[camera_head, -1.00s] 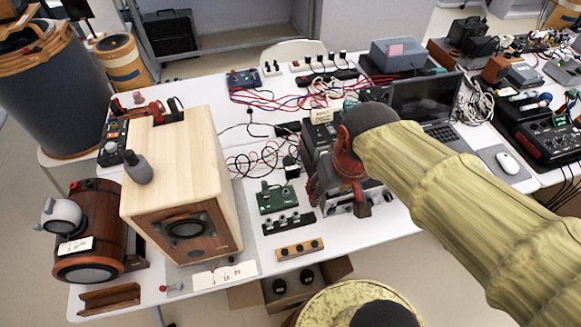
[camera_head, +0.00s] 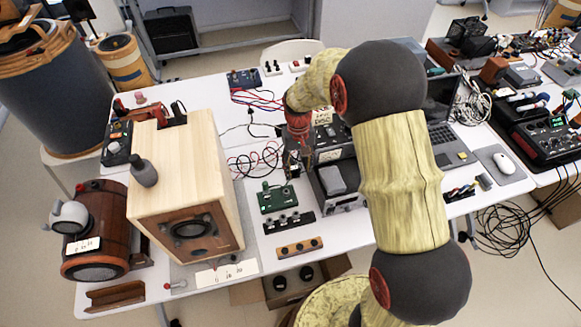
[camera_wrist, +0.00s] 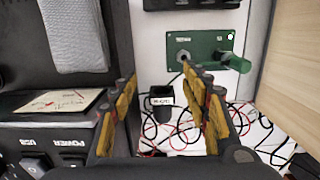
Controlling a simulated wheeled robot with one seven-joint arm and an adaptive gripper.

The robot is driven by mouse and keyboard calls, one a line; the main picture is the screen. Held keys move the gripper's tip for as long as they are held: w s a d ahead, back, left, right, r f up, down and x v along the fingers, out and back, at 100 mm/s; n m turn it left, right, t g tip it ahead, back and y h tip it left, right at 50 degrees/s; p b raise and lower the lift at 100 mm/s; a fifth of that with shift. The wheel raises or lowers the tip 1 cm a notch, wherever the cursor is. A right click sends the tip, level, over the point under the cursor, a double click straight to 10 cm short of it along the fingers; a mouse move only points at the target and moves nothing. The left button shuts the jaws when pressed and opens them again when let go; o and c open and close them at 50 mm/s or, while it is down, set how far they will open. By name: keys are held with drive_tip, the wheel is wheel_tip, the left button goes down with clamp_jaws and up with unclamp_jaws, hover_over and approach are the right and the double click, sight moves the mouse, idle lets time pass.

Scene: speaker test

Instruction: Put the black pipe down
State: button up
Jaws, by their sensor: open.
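A small upright black cylinder with a white label (camera_wrist: 161,104) stands on the white table among thin cables in the wrist view; it looks like the black pipe. My gripper (camera_wrist: 160,80) is open, one yellow-and-black finger on either side of the cylinder in the picture. I see no contact and cannot tell whether the cylinder is between the fingers or beyond them. In the head view my gripper (camera_head: 297,165) points down beside the black devices, and the cylinder is not clearly visible there.
A green box (camera_head: 278,198) stands close by; it also shows in the wrist view (camera_wrist: 200,52). A wooden speaker (camera_head: 185,195) is to the left. Black devices (camera_head: 337,182) are close on the right. Red and black cables lie around the gripper.

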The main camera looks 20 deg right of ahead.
drive_tip(key=t, duration=0.1)
approach(293, 169)
drive_tip(key=f, duration=0.2)
drive_tip(key=f+b, duration=0.1)
drive_tip(key=f, duration=0.3)
drive_tip(key=shift+s+f+b, duration=0.2)
drive_tip(key=shift+s+b, duration=0.1)
drive_tip(key=shift+b, duration=0.1)
drive_tip(key=shift+w+a+f+b, duration=0.15)
drive_tip(key=shift+f+b, duration=0.35)
drive_tip(key=shift+f, duration=0.85)
drive_tip(key=shift+w+d+f+b, duration=0.15)
drive_tip(key=shift+f+b, duration=0.3)
drive_tip(key=shift+f, duration=0.9)
drive_tip(key=shift+a, duration=0.1)
drive_tip(key=shift+c, duration=0.7)
drive_tip(key=c, duration=0.7)
drive_tip(key=shift+c, duration=0.3)
drive_tip(key=shift+r, duration=0.15)
